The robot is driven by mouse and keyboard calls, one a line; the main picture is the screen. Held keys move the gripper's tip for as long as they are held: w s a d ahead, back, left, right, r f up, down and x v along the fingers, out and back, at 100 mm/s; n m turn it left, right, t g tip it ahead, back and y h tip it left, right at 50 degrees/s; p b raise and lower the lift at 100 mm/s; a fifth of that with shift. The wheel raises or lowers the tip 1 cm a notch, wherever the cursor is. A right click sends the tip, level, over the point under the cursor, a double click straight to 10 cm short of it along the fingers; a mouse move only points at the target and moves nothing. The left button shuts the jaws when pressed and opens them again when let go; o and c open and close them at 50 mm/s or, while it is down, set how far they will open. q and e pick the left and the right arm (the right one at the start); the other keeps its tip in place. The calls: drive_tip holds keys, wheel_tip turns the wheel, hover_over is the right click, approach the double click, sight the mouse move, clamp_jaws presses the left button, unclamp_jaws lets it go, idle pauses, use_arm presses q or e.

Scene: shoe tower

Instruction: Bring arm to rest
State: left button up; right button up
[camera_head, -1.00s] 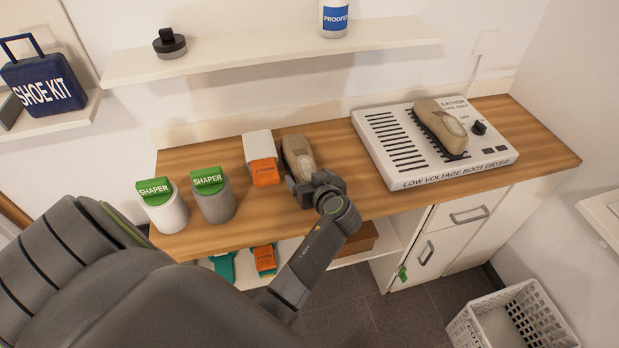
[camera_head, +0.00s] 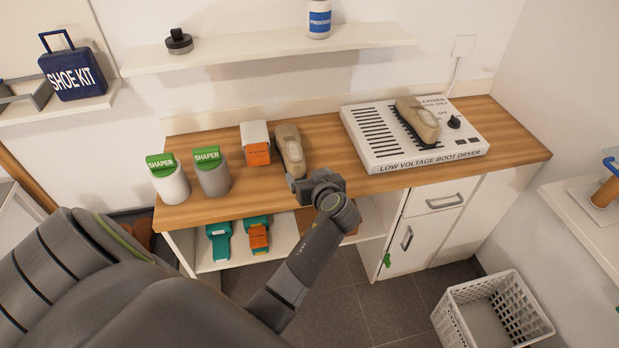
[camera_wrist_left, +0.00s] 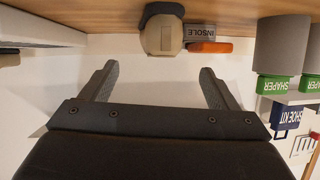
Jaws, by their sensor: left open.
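My left arm comes in from the lower left in the head view. Its gripper (camera_head: 300,184) is at the front edge of the wooden counter (camera_head: 330,150), just in front of a beige shoe (camera_head: 290,150). In the left wrist view the two fingers of the left gripper (camera_wrist_left: 155,85) are spread wide with nothing between them. The beige shoe (camera_wrist_left: 164,34) shows beyond the fingertips, apart from them. My right gripper does not show.
A boot dryer (camera_head: 375,140) carries another beige shoe (camera_head: 417,120). An insole box (camera_head: 255,140) and two shapers (camera_head: 168,180) (camera_head: 212,172) stand left on the counter. A white basket (camera_head: 450,305) is on the floor. A shelf (camera_head: 270,48) runs above.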

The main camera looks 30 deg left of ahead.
use_arm(q)
drive_tip(key=shift+w+a+f, duration=0.15)
drive_tip(key=shift+a, duration=0.1)
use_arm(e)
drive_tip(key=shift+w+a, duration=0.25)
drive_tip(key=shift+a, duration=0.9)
